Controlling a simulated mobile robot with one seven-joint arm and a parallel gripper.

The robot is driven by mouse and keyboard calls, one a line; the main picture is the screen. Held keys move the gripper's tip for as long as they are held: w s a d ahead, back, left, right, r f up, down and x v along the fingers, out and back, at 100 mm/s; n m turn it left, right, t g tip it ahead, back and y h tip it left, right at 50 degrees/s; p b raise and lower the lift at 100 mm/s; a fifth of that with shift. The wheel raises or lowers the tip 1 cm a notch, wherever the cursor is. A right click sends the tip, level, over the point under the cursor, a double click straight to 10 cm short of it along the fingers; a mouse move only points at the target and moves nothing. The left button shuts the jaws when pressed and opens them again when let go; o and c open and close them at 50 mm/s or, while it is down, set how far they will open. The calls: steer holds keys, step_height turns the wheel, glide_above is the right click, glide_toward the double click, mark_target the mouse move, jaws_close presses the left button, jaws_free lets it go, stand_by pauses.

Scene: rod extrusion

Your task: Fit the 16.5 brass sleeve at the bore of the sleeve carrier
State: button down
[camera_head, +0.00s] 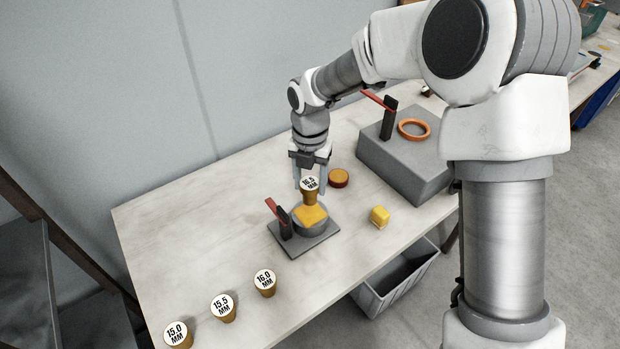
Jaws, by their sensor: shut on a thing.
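My gripper (311,184) points down and is shut on the brass sleeve with the white 16.5 MM top (309,183). The sleeve is upright, directly over a round grey holder with a yellow top face (311,216) on a dark square base (314,241); this looks like the sleeve carrier. The sleeve's lower end overlaps the yellow face in this view. I cannot tell whether it touches or enters the bore, which is hidden. A red-handled clamp (278,217) stands at the left of the base.
Sleeves marked 16.0 (265,283), 15.5 (222,307) and 15.0 (178,334) stand at the front left. A yellow block (379,217) and an orange-brown disc (338,178) lie nearby. A grey block (405,163) bears an orange ring (414,129). The table's left part is clear.

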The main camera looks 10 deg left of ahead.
mark_target(310, 204)
steer(key=shift+f+b, duration=0.95)
steer(key=shift+f, duration=1)
steer(key=shift+p, duration=0.65)
steer(key=shift+f+b, duration=1.2)
steer(key=shift+f, duration=0.85)
steer(key=shift+c, duration=0.6)
jaws_free()
step_height(310, 204, up, 17)
steer(key=shift+r+p, duration=0.2)
steer(key=shift+p, duration=0.95)
